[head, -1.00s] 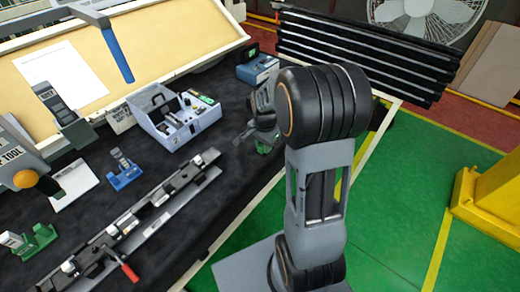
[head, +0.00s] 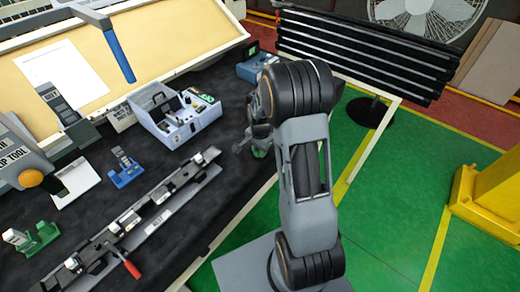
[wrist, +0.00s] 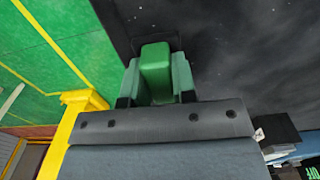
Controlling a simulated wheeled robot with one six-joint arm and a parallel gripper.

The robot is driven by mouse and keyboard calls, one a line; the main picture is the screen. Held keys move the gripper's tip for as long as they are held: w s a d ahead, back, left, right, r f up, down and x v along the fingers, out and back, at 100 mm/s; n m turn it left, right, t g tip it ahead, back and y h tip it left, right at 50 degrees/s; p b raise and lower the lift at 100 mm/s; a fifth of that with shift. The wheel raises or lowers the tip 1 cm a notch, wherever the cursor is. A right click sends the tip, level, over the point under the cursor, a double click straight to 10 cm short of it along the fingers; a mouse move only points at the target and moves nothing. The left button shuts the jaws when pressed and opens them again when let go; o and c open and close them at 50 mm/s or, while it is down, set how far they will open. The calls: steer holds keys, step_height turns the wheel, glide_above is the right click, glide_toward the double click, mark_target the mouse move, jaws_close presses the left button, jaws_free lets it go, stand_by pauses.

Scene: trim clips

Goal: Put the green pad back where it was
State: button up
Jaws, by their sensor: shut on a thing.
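My gripper (wrist: 155,88) is shut on a green pad (wrist: 155,62) in the wrist view. In the head view my gripper (head: 252,142) is at the right part of the black table, partly hidden by my own arm. A little of the green pad (head: 261,152) shows below it. I cannot tell whether the pad touches the table. A separate green stand (head: 38,238) with a grey and white piece is at the table's left front.
A long grey rail (head: 150,215) with a red handle lies along the front of the black table (head: 215,215). A blue stand (head: 125,172), an open grey-blue case (head: 178,118) and a blue box (head: 257,66) stand behind it. Black cloth is bare between case and gripper.

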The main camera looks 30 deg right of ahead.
steer(key=shift+f, duration=0.1)
steer(key=shift+f, duration=0.1)
steer(key=o, duration=0.9)
step_height(320, 180, up, 12)
steer(key=shift+s+a+r+n+t+b, duration=0.15)
steer(key=shift+s+a+r+n+t, duration=0.6)
steer(key=shift+s+a+r+n, duration=1.25)
steer(key=shift+s+a+r+n+t+b, duration=0.2)
steer(key=shift+s+a+r+n+t, duration=0.75)
steer(key=shift+s+n, duration=1.95)
steer(key=shift+s+a+r+n+t+b, duration=0.15)
steer(key=shift+s+a+r+n+t, duration=0.35)
steer(key=shift+s+a+r+n, duration=1.85)
steer(key=shift+s+d+f+m, duration=0.35)
steer(key=shift+s+f+m, duration=0.05)
steer(key=shift+f, duration=0.2)
steer(key=shift+s+d+f+m, duration=0.35)
steer(key=shift+s+f, duration=0.05)
steer(key=shift+f, duration=0.15)
